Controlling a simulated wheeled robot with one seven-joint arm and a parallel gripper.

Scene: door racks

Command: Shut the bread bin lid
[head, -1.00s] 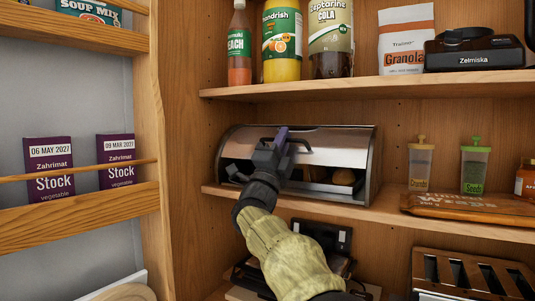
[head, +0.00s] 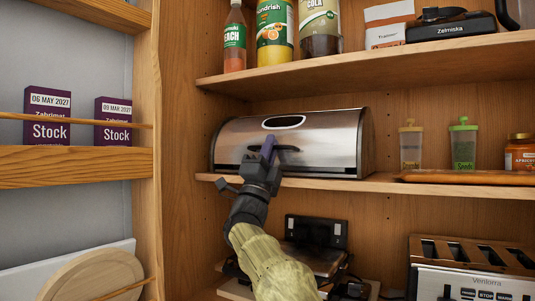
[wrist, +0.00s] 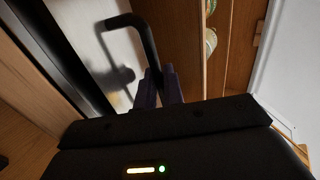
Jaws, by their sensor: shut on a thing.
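The bread bin (head: 225,145) is a metal roll-top box with dark ends on the middle shelf. Its shiny lid (head: 325,145) is down over the front, and no opening or bread shows. Whether its lower edge is fully seated cannot be told, as my gripper covers part of it. The dark bar handle (head: 287,149) stands out from the lid. My gripper (head: 268,150) is at the handle, its purple fingers shut on the bar. In the wrist view, the black handle (wrist: 146,40) runs down between the fingers (wrist: 164,86).
Bottles (head: 275,35) stand on the shelf above. Two lidded containers (head: 411,148) and a jar (head: 520,153) stand right of the bin. A toaster (head: 470,270) is below right. Stock boxes (head: 48,117) sit in the door rack (head: 75,167) at left.

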